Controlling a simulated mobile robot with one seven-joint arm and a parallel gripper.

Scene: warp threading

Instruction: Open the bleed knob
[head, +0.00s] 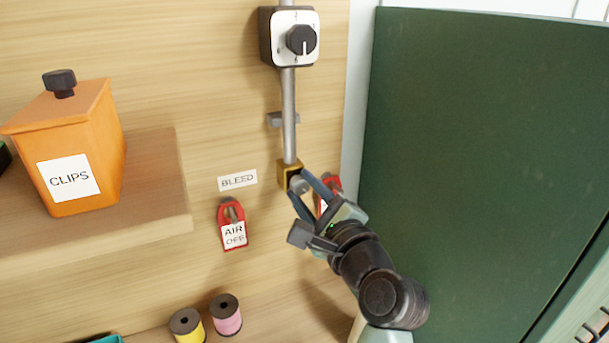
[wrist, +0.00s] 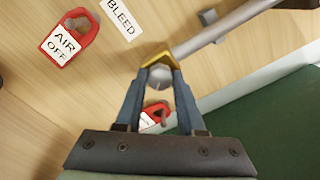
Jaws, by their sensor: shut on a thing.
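The bleed knob (wrist: 160,76) is a small grey round knob on the front of a brass block (head: 288,172) at the lower end of a metal pipe. The BLEED label (head: 238,180) is on the wooden wall to the left of the block. My gripper (head: 301,184) is at the knob, its two blue-grey fingers shut on the knob's sides. In the wrist view the fingertips meet the knob just below the brass block (wrist: 157,58). The fingers partly hide the knob in the head view.
A red AIR OFF tag (head: 234,232) hangs left of the knob. Another red tag (wrist: 154,118) shows behind my fingers. A dial switch (head: 296,38) sits atop the pipe (head: 289,110). An orange CLIPS box (head: 75,148) stands on a shelf at left. A dark green panel (head: 470,150) is at right.

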